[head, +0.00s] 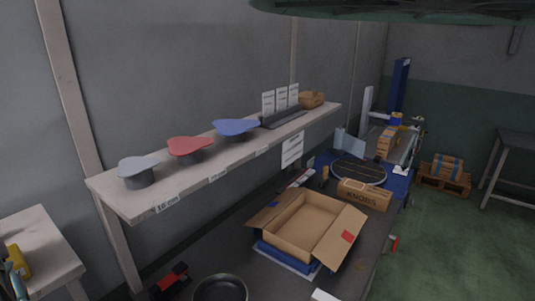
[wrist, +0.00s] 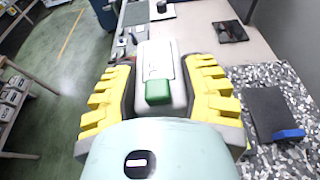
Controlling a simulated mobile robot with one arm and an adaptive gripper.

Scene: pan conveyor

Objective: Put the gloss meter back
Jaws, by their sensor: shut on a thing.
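In the wrist view my gripper (wrist: 160,74) has its yellow ribbed fingers on both sides of a white device with a green block, which looks like the gloss meter (wrist: 158,92). It is shut on this device. The device's lower end is hidden behind the pale green palm. A pale bench top (wrist: 200,30) lies beyond and to the right of the fingers. I cannot tell the gap between the device and the bench. The gloss meter cannot be made out in the head view.
In the wrist view a dark square pad (wrist: 230,31) and a dark plate with a blue edge (wrist: 268,112) lie to the right, the plate on a speckled surface. The head view shows an open carton (head: 305,223), a pan (head: 220,288) and a shelf of coloured pieces (head: 190,149).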

